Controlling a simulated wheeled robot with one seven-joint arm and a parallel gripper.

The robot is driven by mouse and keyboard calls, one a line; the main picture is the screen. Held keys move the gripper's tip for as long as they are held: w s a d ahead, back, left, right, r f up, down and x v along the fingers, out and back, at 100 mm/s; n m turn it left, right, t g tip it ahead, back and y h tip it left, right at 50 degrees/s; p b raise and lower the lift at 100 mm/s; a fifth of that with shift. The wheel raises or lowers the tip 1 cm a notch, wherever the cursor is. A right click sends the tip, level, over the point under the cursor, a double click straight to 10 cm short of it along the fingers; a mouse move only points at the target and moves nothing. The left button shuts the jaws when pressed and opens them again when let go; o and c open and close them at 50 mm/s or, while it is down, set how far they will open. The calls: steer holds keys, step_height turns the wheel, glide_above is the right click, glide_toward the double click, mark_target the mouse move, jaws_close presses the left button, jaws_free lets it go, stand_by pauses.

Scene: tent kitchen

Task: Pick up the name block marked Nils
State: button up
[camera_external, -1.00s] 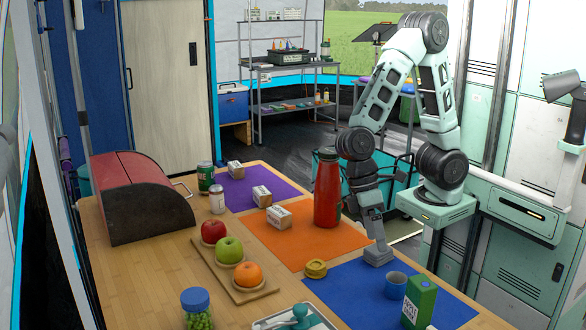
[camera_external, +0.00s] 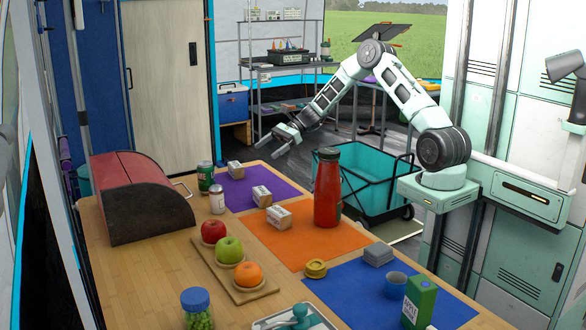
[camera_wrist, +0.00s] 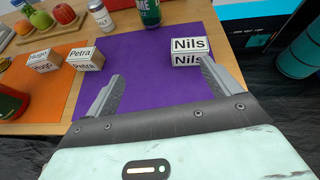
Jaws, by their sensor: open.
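The Nils block (camera_wrist: 189,52) is a small white block with black lettering on the purple mat (camera_wrist: 145,55). In the external view the Nils block (camera_external: 236,169) sits on the far part of the purple mat (camera_external: 285,187). My gripper (camera_wrist: 160,74) is open and empty. Its right fingertip shows just below the block's lower right corner, and the left finger is over bare mat. In the external view my gripper (camera_external: 279,139) hangs beyond the table's far edge, above and to the right of the block.
The Petra block (camera_wrist: 86,61) and Hugo block (camera_wrist: 43,60) stand left of the Nils block. A green can (camera_wrist: 150,12) and white jar (camera_wrist: 101,17) are behind it. A red bottle (camera_external: 327,190) stands on the orange mat. A grey object (camera_external: 378,255) lies on the blue mat.

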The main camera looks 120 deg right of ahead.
steer(key=s+d+m+h, duration=0.2)
steer(key=s+d, duration=0.2)
steer(key=s, duration=0.1)
steer(key=b, duration=0.1)
glide_toward(237, 167)
steer(key=w+d+f, duration=0.1)
steer(key=w+f, duration=0.1)
steer(key=w+d+f, duration=0.1)
steer(key=w, duration=0.2)
steer(key=w+d+f, duration=0.2)
steer(key=shift+w+f, duration=0.3)
steer(key=shift+w, duration=0.1)
steer(key=c, duration=1.1)
